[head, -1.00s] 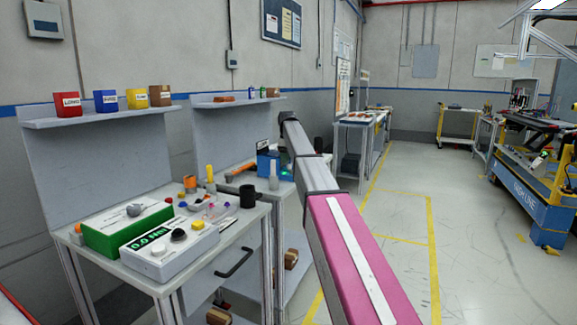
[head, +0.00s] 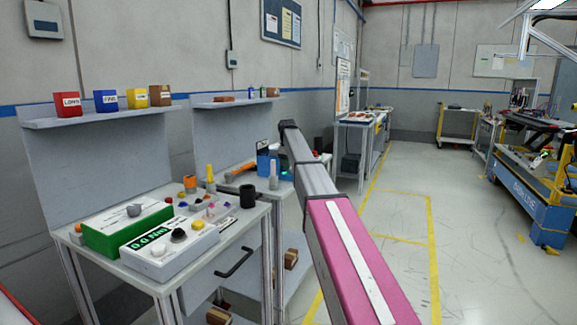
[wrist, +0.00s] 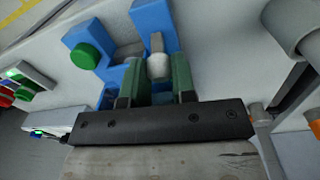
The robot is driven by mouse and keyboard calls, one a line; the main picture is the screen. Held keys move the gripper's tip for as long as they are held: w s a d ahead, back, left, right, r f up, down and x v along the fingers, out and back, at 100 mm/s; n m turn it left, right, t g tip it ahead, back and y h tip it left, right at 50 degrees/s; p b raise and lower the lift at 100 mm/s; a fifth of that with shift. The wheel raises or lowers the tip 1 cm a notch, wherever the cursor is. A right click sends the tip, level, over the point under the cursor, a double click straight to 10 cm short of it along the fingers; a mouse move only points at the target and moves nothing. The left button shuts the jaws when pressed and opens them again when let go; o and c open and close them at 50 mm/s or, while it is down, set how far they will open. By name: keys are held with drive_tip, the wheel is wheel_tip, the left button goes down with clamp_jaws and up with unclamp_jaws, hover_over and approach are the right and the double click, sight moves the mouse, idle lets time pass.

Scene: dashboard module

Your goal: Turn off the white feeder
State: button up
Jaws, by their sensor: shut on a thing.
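In the wrist view, my gripper (wrist: 158,86) has its two green-grey fingers on either side of a lever with a rounded white tip (wrist: 158,66). The fingers are shut on this lever, which stands in a blue fixture with a round green button (wrist: 84,56). The fixture shows in the head view as a blue device (head: 268,165) on the farther bench, partly behind my arm; my fingers are hidden there. A white box (head: 168,245) with a green-lit display and knobs stands on the nearer bench. I cannot tell which device is the white feeder.
A green box (head: 125,228) stands beside the white box. A black cup (head: 247,196) and several small coloured parts share the nearer bench. Labelled bins (head: 106,101) sit on the shelf above. The floor (head: 400,215) right of my arm is clear.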

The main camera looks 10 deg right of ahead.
drive_tip(key=shift+s+d, duration=0.1)
drive_tip(key=shift+d, duration=0.05)
drive_tip(key=t+y, duration=0.1)
drive_tip(key=s+d+t+y, duration=0.1)
drive_tip(key=y, duration=0.1)
drive_tip(key=shift+s+d+r+t+y, duration=0.1)
drive_tip(key=shift+d+t+y, duration=0.2)
drive_tip(key=shift+s+d+f+t+y, duration=0.1)
drive_tip(key=shift+s+d+t+y, duration=0.2)
drive_tip(key=shift+t+y, duration=0.45)
drive_tip(key=shift+s+d+f+t+y, duration=0.1)
drive_tip(key=shift+d+t+y, duration=0.3)
drive_tip(key=shift+y, duration=0.55)
drive_tip(key=o, duration=0.9)
drive_tip(key=shift+o, duration=0.2)
drive_tip(key=v, duration=1)
drive_tip(key=shift+s+d+r, duration=0.15)
drive_tip(key=shift+s+d, duration=0.1)
drive_tip(key=shift+d, duration=0.1)
